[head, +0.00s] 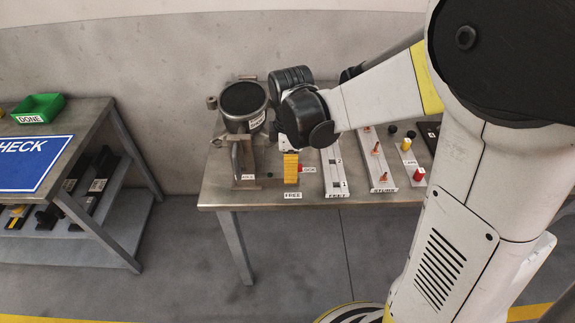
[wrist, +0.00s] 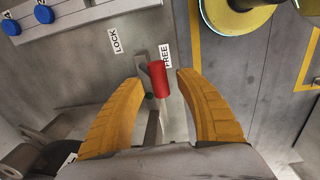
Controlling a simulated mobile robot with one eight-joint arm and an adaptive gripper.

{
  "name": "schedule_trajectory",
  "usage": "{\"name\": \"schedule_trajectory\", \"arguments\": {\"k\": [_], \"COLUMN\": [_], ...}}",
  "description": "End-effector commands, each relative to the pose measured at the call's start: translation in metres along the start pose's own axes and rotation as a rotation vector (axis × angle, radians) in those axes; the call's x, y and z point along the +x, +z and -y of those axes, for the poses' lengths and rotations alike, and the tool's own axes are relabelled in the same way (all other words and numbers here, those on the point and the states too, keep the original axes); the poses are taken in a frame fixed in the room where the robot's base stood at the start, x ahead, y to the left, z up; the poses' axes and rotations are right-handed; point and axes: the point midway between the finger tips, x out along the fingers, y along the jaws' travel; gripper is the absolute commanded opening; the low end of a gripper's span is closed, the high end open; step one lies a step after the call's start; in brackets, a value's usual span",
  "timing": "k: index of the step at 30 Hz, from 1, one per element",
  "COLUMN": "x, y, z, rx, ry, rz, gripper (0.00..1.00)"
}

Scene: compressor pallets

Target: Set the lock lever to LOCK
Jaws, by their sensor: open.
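The lock lever has a red cylindrical grip (wrist: 158,80), seen in the wrist view beside the white FREE label (wrist: 166,55). The white LOCK label (wrist: 115,40) is farther left on the same plate. My gripper (wrist: 160,82) is open, with one orange-yellow finger on each side of the red grip; I cannot tell whether either touches it. In the head view, my gripper (head: 291,170) points down over the workbench, and a bit of the red grip (head: 301,170) shows at its right. The fingers hide most of the lever there. The FREE label (head: 293,195) is at the bench's front.
A dark-topped cylindrical unit (head: 243,105) stands left of my gripper on the workbench (head: 225,199). Strips with fittings, including a pale one (head: 333,172), lie to the right. A side table with a blue CHECK sheet (head: 30,163) and green DONE bin (head: 38,107) stands left.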

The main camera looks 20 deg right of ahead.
Motion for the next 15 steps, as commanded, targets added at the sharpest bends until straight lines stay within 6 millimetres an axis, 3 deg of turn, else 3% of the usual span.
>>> {"name": "schedule_trajectory", "arguments": {"k": [8,12,15], "x": [0.0007,0.0006,0.0006], "y": [0.0,0.0,0.0], "z": [0.0,0.0,0.0], "rx": [0.0,0.0,0.001], "ry": [0.0,0.0,0.0], "rz": [0.0,0.0,0.0], "gripper": [0.41,0.0,0.0]}}
